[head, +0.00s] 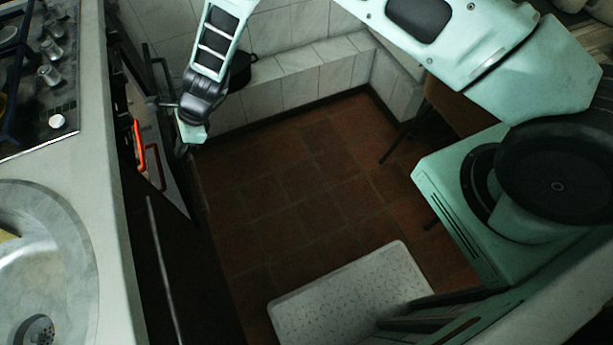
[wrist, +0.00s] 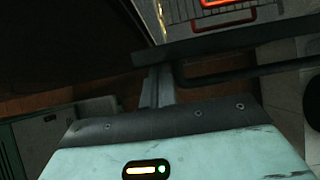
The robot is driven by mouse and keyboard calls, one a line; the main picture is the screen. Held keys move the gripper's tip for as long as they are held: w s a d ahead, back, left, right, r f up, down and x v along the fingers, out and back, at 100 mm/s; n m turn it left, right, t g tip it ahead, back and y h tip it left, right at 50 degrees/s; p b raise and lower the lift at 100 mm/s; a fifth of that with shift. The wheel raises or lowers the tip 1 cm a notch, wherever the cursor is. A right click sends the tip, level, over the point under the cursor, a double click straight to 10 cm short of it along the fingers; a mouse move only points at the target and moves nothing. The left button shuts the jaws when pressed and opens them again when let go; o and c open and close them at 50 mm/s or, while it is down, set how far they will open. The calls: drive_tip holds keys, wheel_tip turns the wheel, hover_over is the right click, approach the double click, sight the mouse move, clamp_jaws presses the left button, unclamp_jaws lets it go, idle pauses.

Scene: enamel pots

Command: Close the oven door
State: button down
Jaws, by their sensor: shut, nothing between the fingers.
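The oven door (head: 157,62) is a dark panel under the stove side of the left counter. It stands open, away from the counter front; its exact angle is hard to tell. In the wrist view its dark edge (wrist: 225,42) and bar handle (wrist: 245,71) cross the upper part. My gripper (head: 160,102) is shut and empty, beside the door. Its fingers (wrist: 156,88) overlap the end of the door edge in the wrist view; I cannot tell whether they touch. A red-handled item (head: 153,165) shows at the oven opening, and in the wrist view (wrist: 224,20).
The counter (head: 92,140) at left holds a gas hob with knobs (head: 50,75) and a round sink (head: 45,260). A dark pot (head: 240,72) stands near the back wall. The tiled floor (head: 310,190) is open in the middle. A pale patterned top (head: 350,300) lies below.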

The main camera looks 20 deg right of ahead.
drive_tip(key=shift+a+r+p, duration=0.25)
drive_tip(key=shift+a, duration=0.8)
drive_tip(key=shift+a+r+p, duration=0.2)
drive_tip(key=shift+a, duration=0.8)
drive_tip(key=shift+d, duration=0.1)
